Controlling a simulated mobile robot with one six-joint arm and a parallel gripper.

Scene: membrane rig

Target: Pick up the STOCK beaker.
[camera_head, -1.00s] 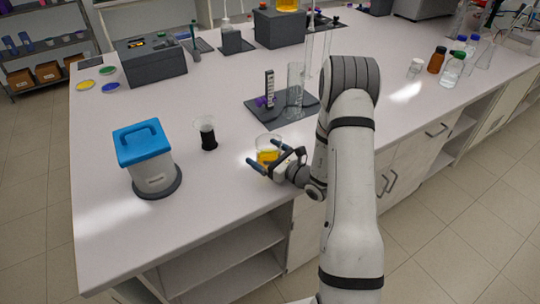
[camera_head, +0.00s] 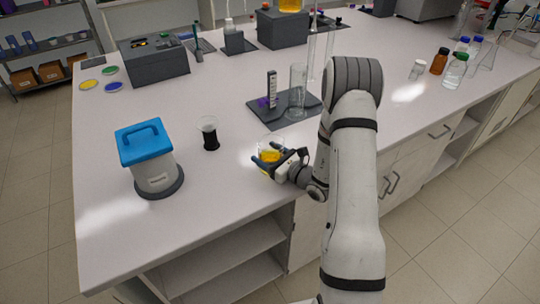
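A clear glass beaker with yellow liquid (camera_head: 270,156) stands upright near the front edge of the white bench. No label on it can be read, so I cannot tell by name whether it is the STOCK beaker. My gripper (camera_head: 269,158) is low at this beaker, reaching in from the right. Its two fingers are apart, one on each side of the beaker's lower part, and partly cover it. I cannot tell whether the fingers touch the glass.
A beaker with dark contents (camera_head: 209,134) and a blue-lidded container (camera_head: 150,160) stand to the left. The bench's front edge is close.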

